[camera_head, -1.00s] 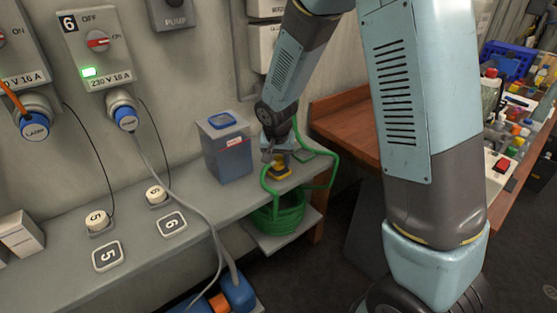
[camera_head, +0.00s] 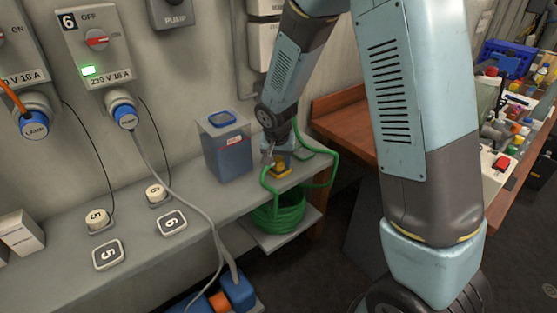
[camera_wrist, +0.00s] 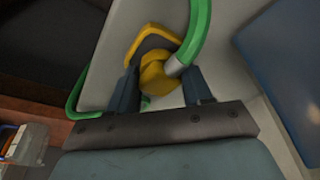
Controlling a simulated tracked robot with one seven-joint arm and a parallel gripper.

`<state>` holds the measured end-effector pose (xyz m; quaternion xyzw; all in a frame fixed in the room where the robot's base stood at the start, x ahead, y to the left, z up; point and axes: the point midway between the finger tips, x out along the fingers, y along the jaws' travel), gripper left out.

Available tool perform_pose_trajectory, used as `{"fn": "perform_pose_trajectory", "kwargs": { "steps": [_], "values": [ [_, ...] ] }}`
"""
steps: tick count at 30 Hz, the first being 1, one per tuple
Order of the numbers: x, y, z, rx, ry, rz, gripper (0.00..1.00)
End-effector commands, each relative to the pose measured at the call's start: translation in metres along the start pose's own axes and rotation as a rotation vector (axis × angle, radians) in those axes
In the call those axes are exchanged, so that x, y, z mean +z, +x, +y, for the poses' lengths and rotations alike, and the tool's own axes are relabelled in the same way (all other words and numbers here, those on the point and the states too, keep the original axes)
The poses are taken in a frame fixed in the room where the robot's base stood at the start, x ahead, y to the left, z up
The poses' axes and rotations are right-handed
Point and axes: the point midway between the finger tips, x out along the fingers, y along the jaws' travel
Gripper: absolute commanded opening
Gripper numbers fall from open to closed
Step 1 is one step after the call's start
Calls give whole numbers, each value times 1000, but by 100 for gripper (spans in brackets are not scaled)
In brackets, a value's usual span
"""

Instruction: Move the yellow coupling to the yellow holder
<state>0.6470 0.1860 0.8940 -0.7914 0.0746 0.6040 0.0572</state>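The yellow coupling (camera_wrist: 156,77) is at the end of the green hose (camera_wrist: 198,30), joined by a grey metal collar. In the wrist view it lies between the two fingers of my gripper (camera_wrist: 161,90), which stand apart on either side of it. I see no firm grip on it. The yellow-edged holder (camera_wrist: 150,36) shows just beyond the coupling and is partly covered by it; I cannot tell whether the coupling is seated. In the head view my gripper (camera_head: 279,155) is low over the yellow parts (camera_head: 281,170) at the right end of the grey shelf.
A blue-lidded container (camera_head: 226,147) stands close left of my gripper. A wooden bench (camera_head: 345,128) is to the right.

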Motion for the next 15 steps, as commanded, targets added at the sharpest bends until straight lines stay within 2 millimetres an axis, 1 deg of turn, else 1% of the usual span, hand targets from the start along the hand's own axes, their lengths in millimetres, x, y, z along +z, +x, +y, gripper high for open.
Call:
{"fn": "perform_pose_trajectory", "kwargs": {
  "steps": [1, 6, 7, 15],
  "values": [
    [0, 0, 0, 0, 0, 0, 54],
    [0, 0, 0, 0, 0, 0, 71],
    [0, 0, 0, 0, 0, 0, 73],
    [0, -1, 0, 0, 0, 0, 73]
  ]
}}
